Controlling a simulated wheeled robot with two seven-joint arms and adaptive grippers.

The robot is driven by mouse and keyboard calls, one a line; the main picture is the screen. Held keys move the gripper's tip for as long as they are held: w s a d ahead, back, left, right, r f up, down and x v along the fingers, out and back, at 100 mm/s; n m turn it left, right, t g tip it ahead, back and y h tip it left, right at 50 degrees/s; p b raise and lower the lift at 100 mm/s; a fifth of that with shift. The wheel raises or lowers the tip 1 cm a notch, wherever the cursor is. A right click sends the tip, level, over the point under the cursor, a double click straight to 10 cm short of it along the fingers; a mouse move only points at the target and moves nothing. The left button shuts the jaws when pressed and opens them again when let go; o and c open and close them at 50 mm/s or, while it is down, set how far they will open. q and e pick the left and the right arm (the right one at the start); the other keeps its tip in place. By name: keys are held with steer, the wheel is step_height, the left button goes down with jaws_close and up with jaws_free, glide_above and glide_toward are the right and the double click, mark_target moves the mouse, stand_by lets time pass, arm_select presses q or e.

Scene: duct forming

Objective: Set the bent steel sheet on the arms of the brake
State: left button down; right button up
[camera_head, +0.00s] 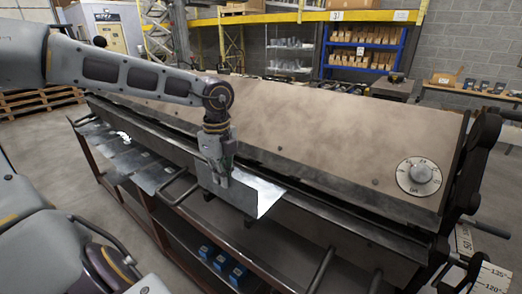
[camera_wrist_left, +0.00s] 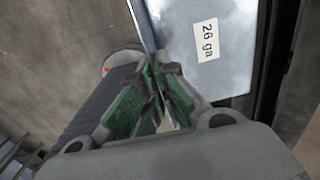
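The bent steel sheet (camera_head: 262,196) is a shiny L-shaped piece at the front edge of the brake (camera_head: 290,120). One flange stands up and the other lies roughly flat. My left gripper (camera_head: 220,165) comes down from above and is shut on the upright flange. The left wrist view shows the green-padded fingers (camera_wrist_left: 158,92) pinching the sheet's edge, with a "26 ga" label on the sheet (camera_wrist_left: 230,60). Dark bar-like arms stick out at the brake's front, one left of the sheet (camera_head: 178,188) and one right of it (camera_head: 320,270). I cannot tell whether the sheet touches them. My right gripper is not in view.
Several flat metal sheets (camera_head: 125,158) lie left of the gripper along the front. Blue boxes (camera_head: 222,262) sit on the shelf below. A round dial (camera_head: 419,176) is on the brake's right end. Open floor lies at the front left.

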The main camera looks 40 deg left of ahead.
arm_select(q)
steer(key=shift+f+b, duration=0.3)
steer(key=shift+f, duration=0.05)
steer(key=c, duration=1.6)
jaws_free()
steer(key=shift+o, duration=0.2)
steer(key=shift+r, duration=0.1)
step_height(320, 180, up, 12)
step_height(320, 180, up, 9)
steer(key=p, duration=0.9)
steer(key=shift+r+p, duration=0.45)
steer(key=shift+p, duration=0.1)
